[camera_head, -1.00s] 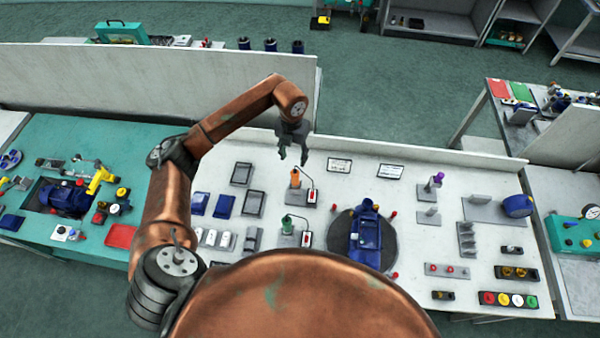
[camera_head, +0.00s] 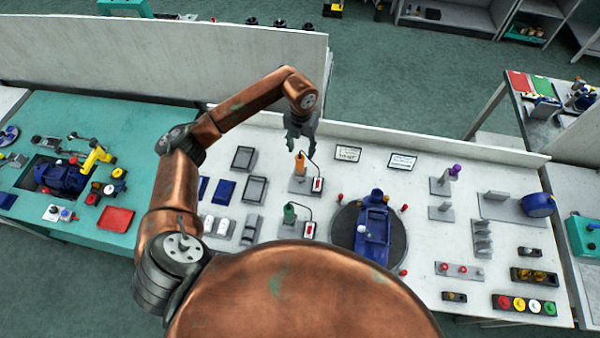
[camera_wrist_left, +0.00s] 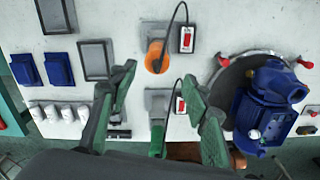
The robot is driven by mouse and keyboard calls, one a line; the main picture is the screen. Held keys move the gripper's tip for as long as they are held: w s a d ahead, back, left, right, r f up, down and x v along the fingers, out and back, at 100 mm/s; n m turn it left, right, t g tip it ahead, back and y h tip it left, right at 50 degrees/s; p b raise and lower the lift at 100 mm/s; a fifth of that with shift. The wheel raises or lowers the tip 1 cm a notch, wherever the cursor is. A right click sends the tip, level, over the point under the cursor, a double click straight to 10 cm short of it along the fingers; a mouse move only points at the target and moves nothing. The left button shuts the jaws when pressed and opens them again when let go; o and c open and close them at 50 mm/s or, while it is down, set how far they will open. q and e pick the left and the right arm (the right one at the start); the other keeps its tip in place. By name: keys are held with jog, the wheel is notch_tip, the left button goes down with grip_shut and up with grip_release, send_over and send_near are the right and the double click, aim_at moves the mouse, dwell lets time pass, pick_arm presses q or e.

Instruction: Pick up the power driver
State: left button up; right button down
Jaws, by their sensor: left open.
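Two upright corded tools stand in grey holders on the white bench, one orange (camera_head: 300,164) and one green (camera_head: 289,213); which one is the power driver I cannot tell for certain. My left gripper (camera_head: 301,142) is open and empty, pointing down above the bench at the orange tool. In the wrist view the orange tool (camera_wrist_left: 155,57) shows just beyond and between the spread fingertips (camera_wrist_left: 160,82). The green tool (camera_wrist_left: 157,140) shows lower down between the fingers. Each has a black cord to a tag with a red switch. My right gripper is out of view.
A blue pump (camera_head: 373,232) sits on a dark round plate right of the tools. Grey trays (camera_head: 254,190) and blue bins (camera_head: 224,190) lie to their left. A low white wall (camera_head: 440,148) runs behind the bench. Two label cards (camera_head: 402,161) lie near it.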

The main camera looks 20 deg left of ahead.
aim_at(300, 163)
pick_arm(q)
notch_tip(300, 163, down, 2)
jog(key=shift+f+b, duration=0.1)
jog(key=shift+b, duration=0.35)
notch_tip(300, 163, down, 2)
jog(key=shift+p, duration=0.35)
jog(key=f, duration=0.1)
jog(key=f+p, duration=0.1)
jog(key=f, duration=0.2)
jog(key=shift+w+a+f+p, duration=0.2)
jog(key=shift+w+a+p, duration=0.05)
jog(key=shift+p, duration=0.05)
jog(key=shift+f, duration=0.55)
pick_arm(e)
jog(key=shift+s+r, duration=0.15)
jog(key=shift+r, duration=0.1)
pick_arm(q)
jog(key=shift+c, duration=0.4)
grip_shut()
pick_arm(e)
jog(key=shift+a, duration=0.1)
